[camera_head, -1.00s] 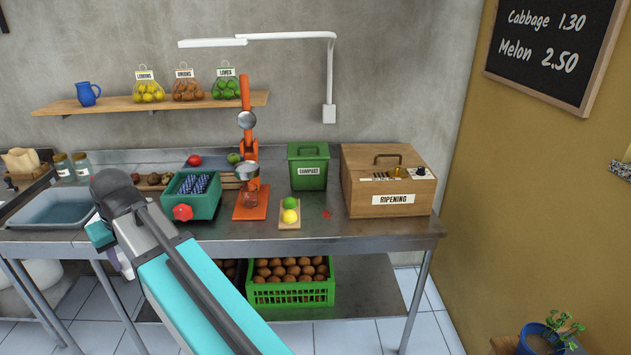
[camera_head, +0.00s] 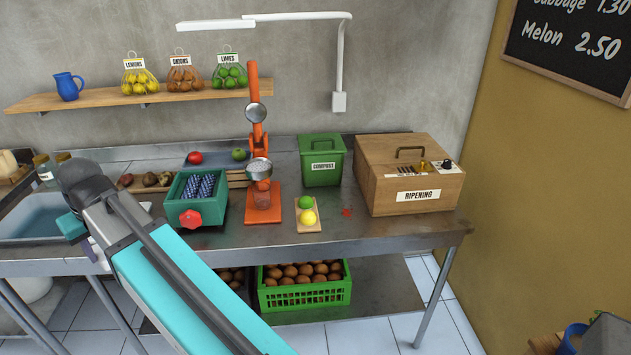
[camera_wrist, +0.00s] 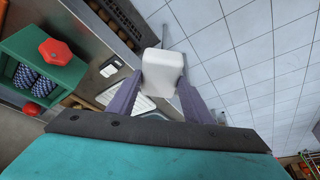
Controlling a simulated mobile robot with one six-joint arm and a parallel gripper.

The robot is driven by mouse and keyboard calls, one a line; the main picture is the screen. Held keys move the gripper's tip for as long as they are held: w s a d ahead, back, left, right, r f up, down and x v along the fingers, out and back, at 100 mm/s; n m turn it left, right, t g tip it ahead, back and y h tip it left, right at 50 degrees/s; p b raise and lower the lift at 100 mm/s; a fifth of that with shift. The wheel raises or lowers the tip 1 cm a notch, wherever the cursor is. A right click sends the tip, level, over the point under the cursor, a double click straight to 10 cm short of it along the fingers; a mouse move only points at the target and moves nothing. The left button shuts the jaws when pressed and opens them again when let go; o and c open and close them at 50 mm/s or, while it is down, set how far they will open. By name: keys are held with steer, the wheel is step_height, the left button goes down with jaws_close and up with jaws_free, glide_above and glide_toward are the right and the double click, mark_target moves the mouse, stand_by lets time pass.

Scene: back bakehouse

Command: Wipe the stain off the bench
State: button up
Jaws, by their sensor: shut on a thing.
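The stain is a small red spot (camera_head: 347,212) on the metal bench (camera_head: 390,232), between the small board with a lime and a lemon and the wooden ripening box. My gripper (camera_wrist: 161,84) has purple fingers closed on the two sides of a white, rounded block (camera_wrist: 162,68), which looks like a sponge. In the wrist view the block is held over the floor tiles, off the bench's front edge. In the head view my arm covers most of the gripper, at the left front of the bench, well left of the stain. The block is hidden there.
The board (camera_head: 309,228) with fruit lies left of the stain. The ripening box (camera_head: 385,190) is to its right, the green compost bin (camera_head: 321,172) behind it. The orange juicer (camera_head: 262,205) and green box (camera_head: 212,212) stand between my gripper and the stain. Bench front is clear.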

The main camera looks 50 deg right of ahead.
steer(key=shift+d, duration=0.2)
stand_by(0.3)
